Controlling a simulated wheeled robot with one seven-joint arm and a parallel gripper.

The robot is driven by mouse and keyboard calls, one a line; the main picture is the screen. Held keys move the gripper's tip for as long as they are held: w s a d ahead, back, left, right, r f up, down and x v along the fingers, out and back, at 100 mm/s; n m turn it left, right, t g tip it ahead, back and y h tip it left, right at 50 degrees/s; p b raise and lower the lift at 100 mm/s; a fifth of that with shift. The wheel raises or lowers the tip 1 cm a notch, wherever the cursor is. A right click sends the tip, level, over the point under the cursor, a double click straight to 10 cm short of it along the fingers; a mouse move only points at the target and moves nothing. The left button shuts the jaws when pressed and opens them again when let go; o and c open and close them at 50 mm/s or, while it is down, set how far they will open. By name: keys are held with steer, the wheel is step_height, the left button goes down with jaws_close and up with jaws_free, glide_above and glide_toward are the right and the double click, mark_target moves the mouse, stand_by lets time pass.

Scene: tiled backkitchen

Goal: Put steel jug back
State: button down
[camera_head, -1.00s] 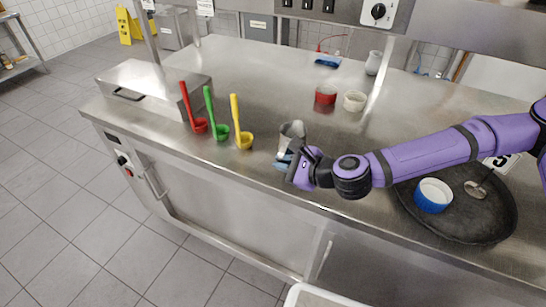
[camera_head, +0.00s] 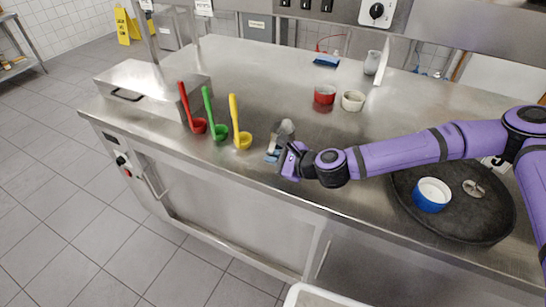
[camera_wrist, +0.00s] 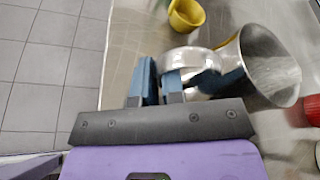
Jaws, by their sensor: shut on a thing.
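The steel jug (camera_head: 287,129) is near the front edge of the steel counter, just right of the yellow ladle. In the wrist view the jug (camera_wrist: 262,68) shows its wide open mouth at the upper right, with its handle side toward my fingers. My gripper (camera_head: 273,155) is at the jug's front side. In the wrist view my gripper's blue fingers (camera_wrist: 159,84) are close together at the jug's handle and shut on it. I cannot tell whether the jug's base touches the counter.
Red (camera_head: 199,127), green (camera_head: 220,132) and yellow (camera_head: 243,140) ladles stand left of the jug. A red bowl (camera_head: 325,95) and a cream bowl (camera_head: 353,101) are behind. A black pan (camera_head: 465,225) holding a blue bowl (camera_head: 432,194) is at right.

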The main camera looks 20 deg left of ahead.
steer(key=c, duration=1.2)
jaws_free()
steer(key=shift+f, duration=0.1)
steer(key=shift+c, duration=0.2)
steer(key=shift+d+r, duration=0.2)
steer(key=shift+d, duration=0.05)
steer(key=v, duration=1.1)
steer(key=shift+s+d, duration=0.15)
steer(key=shift+d, duration=0.1)
